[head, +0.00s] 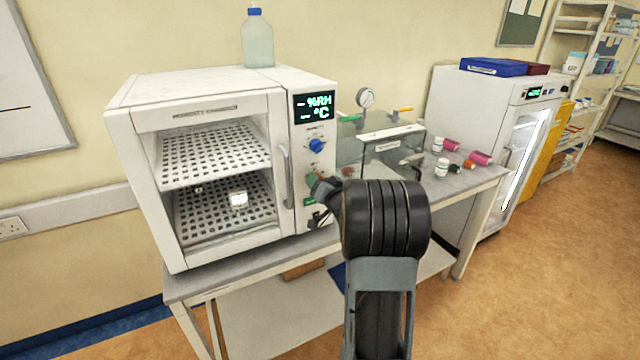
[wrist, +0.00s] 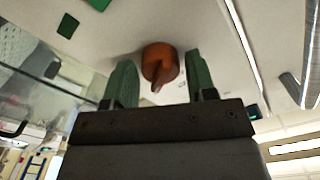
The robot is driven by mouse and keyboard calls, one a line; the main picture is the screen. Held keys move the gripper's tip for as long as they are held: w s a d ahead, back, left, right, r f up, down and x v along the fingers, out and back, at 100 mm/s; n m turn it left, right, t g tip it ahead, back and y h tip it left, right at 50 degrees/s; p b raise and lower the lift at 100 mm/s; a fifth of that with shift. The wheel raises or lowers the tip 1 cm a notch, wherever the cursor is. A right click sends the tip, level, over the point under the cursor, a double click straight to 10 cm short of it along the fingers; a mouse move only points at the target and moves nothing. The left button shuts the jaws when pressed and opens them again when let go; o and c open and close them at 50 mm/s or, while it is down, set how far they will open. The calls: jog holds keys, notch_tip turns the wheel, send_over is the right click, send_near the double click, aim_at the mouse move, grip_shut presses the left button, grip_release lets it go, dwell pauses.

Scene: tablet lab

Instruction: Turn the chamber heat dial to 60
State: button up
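The white chamber (head: 140,122) stands on a bench at left in the head view. Its display (head: 314,107) shows dashes beside %RH and °C. A blue knob (head: 316,145) sits below the display. An orange-brown dial (wrist: 160,62) with a raised pointer ridge shows in the wrist view; in the head view my arm and gripper mostly hide that spot. My gripper (wrist: 159,58) has its two green fingers apart, one on each side of the dial, with a visible gap on both sides. In the head view my gripper (head: 314,183) is at the lower control panel.
The chamber's door handle (head: 285,175) is left of the panel. A clear bottle (head: 257,40) stands on top. A clear box with a gauge (head: 365,97) and several small jars are on the bench to the right. A white glass-door cabinet (head: 470,110) stands farther right.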

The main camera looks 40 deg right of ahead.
jog(key=shift+o, duration=1)
jog(key=s+a+b, duration=0.2)
jog(key=s, duration=1.1)
jog(key=shift+s, duration=0.4)
